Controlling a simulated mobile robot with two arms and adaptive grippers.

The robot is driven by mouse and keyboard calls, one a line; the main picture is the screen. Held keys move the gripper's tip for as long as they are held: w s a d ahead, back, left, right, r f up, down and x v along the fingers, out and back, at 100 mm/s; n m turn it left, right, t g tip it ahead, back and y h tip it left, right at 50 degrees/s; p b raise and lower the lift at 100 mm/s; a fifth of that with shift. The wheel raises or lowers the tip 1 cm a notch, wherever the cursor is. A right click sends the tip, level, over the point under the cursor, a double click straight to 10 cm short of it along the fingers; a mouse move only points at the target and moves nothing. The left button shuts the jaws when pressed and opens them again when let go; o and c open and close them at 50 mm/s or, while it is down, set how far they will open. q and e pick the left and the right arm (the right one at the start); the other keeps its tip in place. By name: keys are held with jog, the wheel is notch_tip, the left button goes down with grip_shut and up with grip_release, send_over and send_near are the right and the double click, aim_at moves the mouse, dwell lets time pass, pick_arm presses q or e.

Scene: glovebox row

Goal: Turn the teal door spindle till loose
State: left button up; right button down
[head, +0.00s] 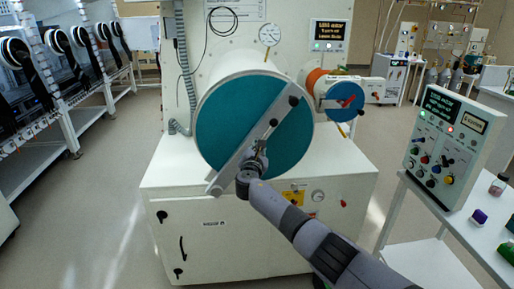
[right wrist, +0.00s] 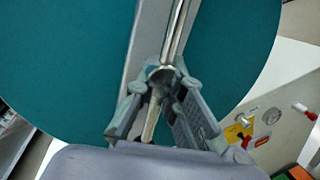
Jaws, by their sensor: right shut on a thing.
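The large round teal door (head: 225,125) closes the front of a white drum-shaped chamber. A grey bar (head: 222,180) lies diagonally across it, from lower left to upper right. The metal spindle (right wrist: 178,35) stands at the bar's middle, and its slim shiny rod shows in the right wrist view. My right gripper (head: 256,160) is at the spindle in front of the door; its fingers (right wrist: 167,95) are shut around it. The gripper hides part of the spindle. My left gripper is not in view.
A small port with a blue cover (head: 340,97) and orange ring is at the chamber's right. The white cabinet (head: 222,245) stands below the door. Floor is clear at left.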

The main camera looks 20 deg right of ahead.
jog(key=shift+f+n, duration=0.35)
jog(key=shift+n, duration=0.05)
jog(key=c, duration=1.7)
grip_release()
jog(key=shift+r, duration=0.2)
jog(key=shift+o, duration=0.2)
jog(key=v, duration=1.2)
jog(key=shift+f, duration=0.1)
